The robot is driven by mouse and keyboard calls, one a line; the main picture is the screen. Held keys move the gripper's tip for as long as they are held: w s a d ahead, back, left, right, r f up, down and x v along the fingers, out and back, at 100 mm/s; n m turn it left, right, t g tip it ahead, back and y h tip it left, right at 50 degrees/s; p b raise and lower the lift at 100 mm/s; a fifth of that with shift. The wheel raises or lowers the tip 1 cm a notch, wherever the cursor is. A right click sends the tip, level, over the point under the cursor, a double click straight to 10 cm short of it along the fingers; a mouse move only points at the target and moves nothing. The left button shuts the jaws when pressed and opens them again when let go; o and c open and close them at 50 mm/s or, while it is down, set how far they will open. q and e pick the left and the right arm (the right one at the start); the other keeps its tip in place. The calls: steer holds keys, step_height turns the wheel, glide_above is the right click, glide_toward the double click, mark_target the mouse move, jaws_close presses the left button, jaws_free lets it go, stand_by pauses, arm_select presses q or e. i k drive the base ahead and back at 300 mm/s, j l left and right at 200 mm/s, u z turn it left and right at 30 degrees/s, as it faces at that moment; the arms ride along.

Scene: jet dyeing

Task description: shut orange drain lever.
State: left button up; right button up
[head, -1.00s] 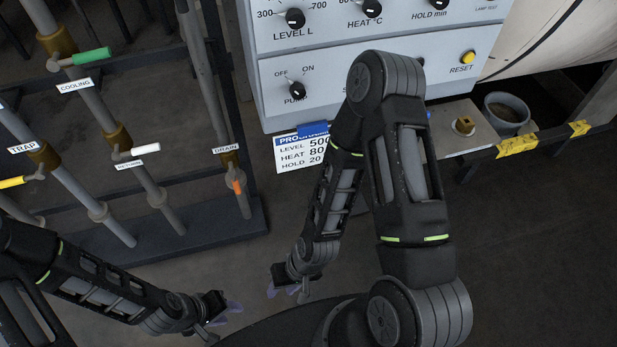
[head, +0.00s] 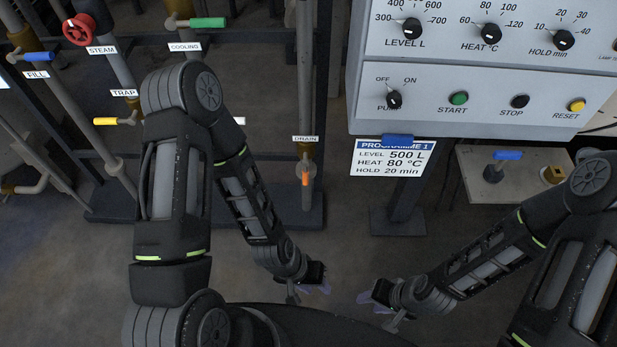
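The orange drain lever (head: 305,178) is on a vertical pipe below the DRAIN label (head: 306,139). Its short handle hangs downward, in line with the pipe. My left gripper (head: 314,289) is below the lever in the picture, apart from it, with its pale purple fingers spread and nothing between them. My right gripper (head: 370,299) is further right, also apart from the lever, and looks open and empty. Neither gripper touches anything.
A control panel (head: 470,100) with knobs and buttons overhangs at the right, above a programme card (head: 393,160). Left stand the green cooling lever (head: 207,22), yellow trap lever (head: 106,121), blue fill lever (head: 38,57) and red steam wheel (head: 79,29). Floor before the drain pipe is clear.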

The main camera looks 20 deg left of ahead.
mark_target(305, 163)
steer(key=i+j, duration=0.2)
steer(key=j, duration=0.15)
steer(key=i+j, duration=0.2)
steer(key=j, duration=0.2)
steer(key=i+j, duration=0.2)
steer(key=j, duration=0.15)
